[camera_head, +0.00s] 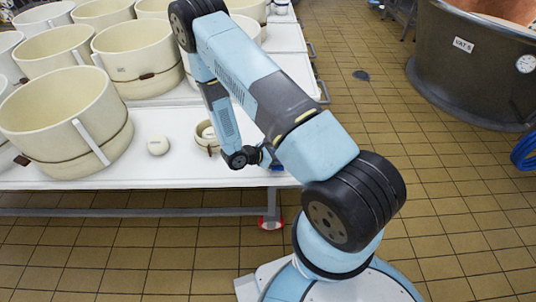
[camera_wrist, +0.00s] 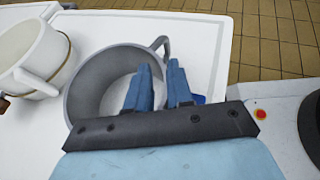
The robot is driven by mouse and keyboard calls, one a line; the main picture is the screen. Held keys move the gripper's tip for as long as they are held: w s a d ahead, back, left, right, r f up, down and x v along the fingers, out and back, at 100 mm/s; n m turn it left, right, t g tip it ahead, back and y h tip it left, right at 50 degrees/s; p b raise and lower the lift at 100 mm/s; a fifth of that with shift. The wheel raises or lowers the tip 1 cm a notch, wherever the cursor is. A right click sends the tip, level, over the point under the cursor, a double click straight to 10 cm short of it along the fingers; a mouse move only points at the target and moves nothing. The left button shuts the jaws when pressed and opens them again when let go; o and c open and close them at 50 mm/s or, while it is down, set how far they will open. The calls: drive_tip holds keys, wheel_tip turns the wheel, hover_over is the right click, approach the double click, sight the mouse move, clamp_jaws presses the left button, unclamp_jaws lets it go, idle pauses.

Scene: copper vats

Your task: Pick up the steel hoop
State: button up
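The steel hoop (camera_wrist: 88,82) is a grey ring with a small loop on its far right side. It lies on the white table top in the wrist view. My gripper (camera_wrist: 158,66) is over the hoop's right side, with its two blue fingers apart. The left finger shows against the hoop's inside and the right finger shows just outside it, near the loop. The near part of the hoop is hidden by my gripper, so I cannot tell whether the fingers touch the wall. In the head view my arm hides the hoop.
Large cream tubs (camera_head: 62,115) crowd the left of the table (camera_head: 60,178). A dark vat (camera_head: 465,75) stands on the tiled floor at right.

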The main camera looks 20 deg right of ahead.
clamp_jaws()
drive_tip(key=shift+r, duration=0.1)
idle(0.3)
